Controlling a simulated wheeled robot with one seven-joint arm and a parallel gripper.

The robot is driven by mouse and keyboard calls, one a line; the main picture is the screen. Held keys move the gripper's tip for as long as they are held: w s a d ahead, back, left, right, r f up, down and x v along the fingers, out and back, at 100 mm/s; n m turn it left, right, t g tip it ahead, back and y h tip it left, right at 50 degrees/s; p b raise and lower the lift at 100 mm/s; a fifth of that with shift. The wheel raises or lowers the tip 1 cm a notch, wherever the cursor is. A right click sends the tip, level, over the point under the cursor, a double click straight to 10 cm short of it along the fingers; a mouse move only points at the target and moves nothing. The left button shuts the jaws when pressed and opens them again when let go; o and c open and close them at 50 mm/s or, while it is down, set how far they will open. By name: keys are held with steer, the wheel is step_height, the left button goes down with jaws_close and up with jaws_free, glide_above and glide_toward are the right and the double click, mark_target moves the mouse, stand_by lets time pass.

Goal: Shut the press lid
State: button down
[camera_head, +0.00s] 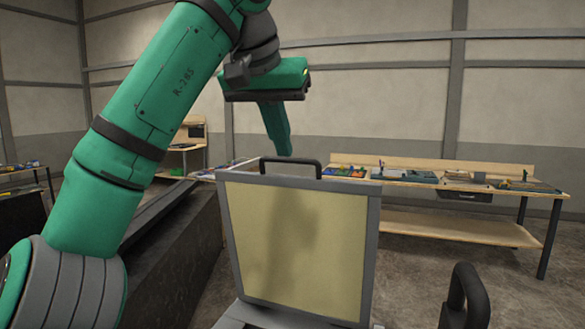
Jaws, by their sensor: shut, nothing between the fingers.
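The press lid (296,245) stands raised, nearly upright, in the lower middle. It is a pale yellow panel in a grey frame. A black handle (290,161) stands at its top edge. My gripper (284,150) is shut and empty, pointing down just above the lid's top edge by the handle. Its tip seems to lie behind the handle; I cannot tell whether it touches the lid. Part of the press's grey base (250,316) shows below the lid; the rest is hidden or out of frame.
A black curved handle (466,298) stands at the lower right. A dark counter (172,255) runs along the left of the lid. A wooden workbench (455,231) with parts stands behind to the right. Open floor lies between.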

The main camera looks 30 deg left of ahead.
steer(key=x, duration=1)
steer(key=s, duration=0.4)
steer(key=shift+s+d+f, duration=0.2)
steer(key=shift+d+f, duration=0.15)
steer(key=shift+d, duration=0.05)
steer(key=shift+d, duration=0.1)
stand_by(0.5)
stand_by(0.6)
